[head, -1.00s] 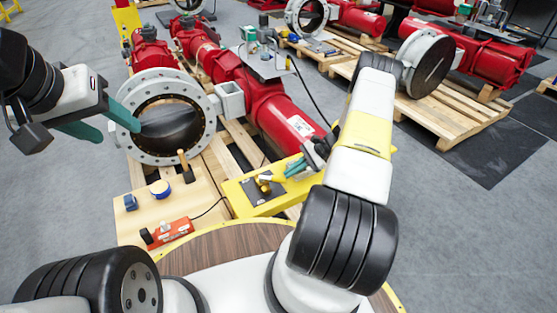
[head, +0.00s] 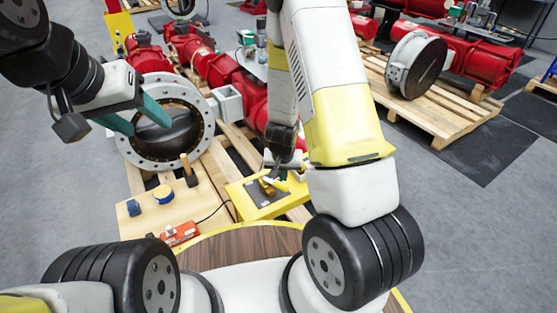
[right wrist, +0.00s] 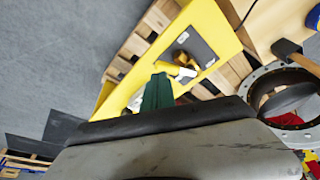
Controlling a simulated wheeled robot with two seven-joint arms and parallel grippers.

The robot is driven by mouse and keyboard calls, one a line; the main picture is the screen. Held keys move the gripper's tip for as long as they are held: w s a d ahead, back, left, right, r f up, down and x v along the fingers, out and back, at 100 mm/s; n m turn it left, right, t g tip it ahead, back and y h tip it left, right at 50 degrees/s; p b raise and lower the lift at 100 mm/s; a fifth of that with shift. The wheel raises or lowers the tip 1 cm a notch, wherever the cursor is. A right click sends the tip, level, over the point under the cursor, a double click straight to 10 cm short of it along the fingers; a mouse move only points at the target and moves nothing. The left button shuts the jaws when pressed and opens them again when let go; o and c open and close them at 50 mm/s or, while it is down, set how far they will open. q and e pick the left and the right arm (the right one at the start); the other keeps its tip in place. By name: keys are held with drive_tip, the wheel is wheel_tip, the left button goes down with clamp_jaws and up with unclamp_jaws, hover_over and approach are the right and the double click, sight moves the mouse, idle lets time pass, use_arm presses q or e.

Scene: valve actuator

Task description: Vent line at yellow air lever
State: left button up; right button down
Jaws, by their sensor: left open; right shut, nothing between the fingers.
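The yellow air lever (head: 281,185) sits beside a brass fitting (head: 267,187) on a dark plate of the yellow stand. In the right wrist view a pale and yellow part, probably the lever (right wrist: 184,73), lies just past the fingertips. My right gripper (right wrist: 158,78) has its green fingers together, empty, close to the lever; I cannot tell whether they touch it. In the head view its fingers are mostly hidden. My left gripper (head: 140,117) is open and empty in front of the large flanged valve opening (head: 204,134).
A wooden board (head: 207,207) holds a mallet (head: 188,172), a blue-and-yellow roll (head: 162,193), a blue block (head: 133,207) and an orange device (head: 179,234). The red actuator (head: 252,101) lies behind on a pallet.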

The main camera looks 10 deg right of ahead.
sight(284, 186)
drive_tip(key=x, duration=0.3)
drive_tip(key=w+x, duration=0.1)
drive_tip(key=x, duration=0.6)
drive_tip(key=shift+w+d+f, duration=0.1)
drive_tip(key=shift+w+d, duration=0.15)
drive_tip(key=shift+w, duration=0.25)
drive_tip(key=shift+w+d+f, duration=0.1)
drive_tip(key=shift+w+f, duration=0.15)
drive_tip(key=shift+w, duration=0.35)
drive_tip(key=shift+w+d, duration=0.1)
drive_tip(key=shift+w, duration=0.1)
drive_tip(key=shift+d, duration=0.1)
